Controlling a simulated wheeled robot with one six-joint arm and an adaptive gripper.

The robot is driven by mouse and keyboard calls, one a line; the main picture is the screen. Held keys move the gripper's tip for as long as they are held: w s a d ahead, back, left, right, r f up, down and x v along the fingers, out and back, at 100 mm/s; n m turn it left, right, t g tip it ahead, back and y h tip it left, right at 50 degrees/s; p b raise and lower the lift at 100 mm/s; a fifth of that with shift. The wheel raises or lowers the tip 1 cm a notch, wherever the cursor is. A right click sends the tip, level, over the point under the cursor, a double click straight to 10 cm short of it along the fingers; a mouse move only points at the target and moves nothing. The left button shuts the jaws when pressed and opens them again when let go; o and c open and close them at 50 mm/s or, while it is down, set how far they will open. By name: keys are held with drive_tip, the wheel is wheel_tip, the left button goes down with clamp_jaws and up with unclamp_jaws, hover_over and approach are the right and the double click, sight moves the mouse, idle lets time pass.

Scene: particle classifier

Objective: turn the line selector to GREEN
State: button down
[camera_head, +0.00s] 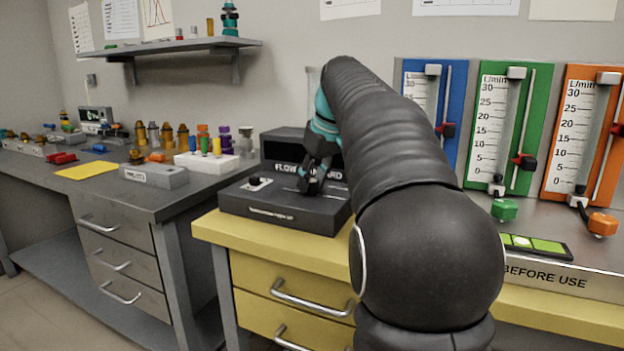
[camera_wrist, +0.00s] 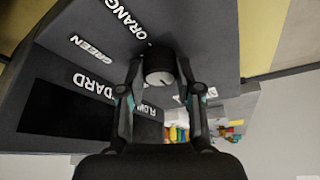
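The line selector is a round black knob (camera_wrist: 160,66) on a dark panel in the wrist view, with a white pointer mark angled to the lower right. The white labels GREEN (camera_wrist: 90,48) and ORANGE (camera_wrist: 126,17) are printed on the panel beside it. My gripper (camera_wrist: 160,62) has its fingers apart, one on each side of the knob; whether they touch it is hard to tell. In the head view my gripper (camera_head: 314,184) is over the dark flow standard box (camera_head: 270,216), and the selector is hidden there.
Blue (camera_head: 452,105), green (camera_head: 508,125) and orange (camera_head: 592,130) flow meters stand at the right. A white block with coloured pegs (camera_head: 206,162) sits left of the box. A green level (camera_head: 535,246) lies at the right. My arm covers the middle of the yellow bench (camera_head: 225,232).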

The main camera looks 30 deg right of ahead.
drive_tip(key=shift+m, duration=0.3)
drive_tip(key=m+h+p, duration=0.1)
drive_tip(key=m, duration=0.1)
drive_tip(key=m+h+p, duration=0.1)
drive_tip(key=m, duration=0.1)
drive_tip(key=shift+a+r+m, duration=0.1)
drive_tip(key=shift+a+m, duration=0.1)
drive_tip(key=shift+m, duration=0.1)
drive_tip(key=m+h+p, duration=0.1)
drive_tip(key=m, duration=0.2)
drive_tip(key=m+g+h+p, duration=0.1)
drive_tip(key=m, duration=0.2)
drive_tip(key=m+g, duration=0.1)
drive_tip(key=m, duration=0.2)
drive_tip(key=m+g+h, duration=0.1)
drive_tip(key=m, duration=0.2)
drive_tip(key=shift+w+a+f+m, duration=0.1)
drive_tip(key=shift+w+f+m, duration=0.1)
drive_tip(key=shift+m, duration=0.2)
drive_tip(key=m+g, duration=0.1)
drive_tip(key=m, duration=0.1)
drive_tip(key=m+g, duration=0.1)
drive_tip(key=m, duration=0.2)
drive_tip(key=shift+m+g, duration=0.3)
drive_tip(key=c, duration=0.8)
unclamp_jaws()
drive_tip(key=shift+o, duration=0.2)
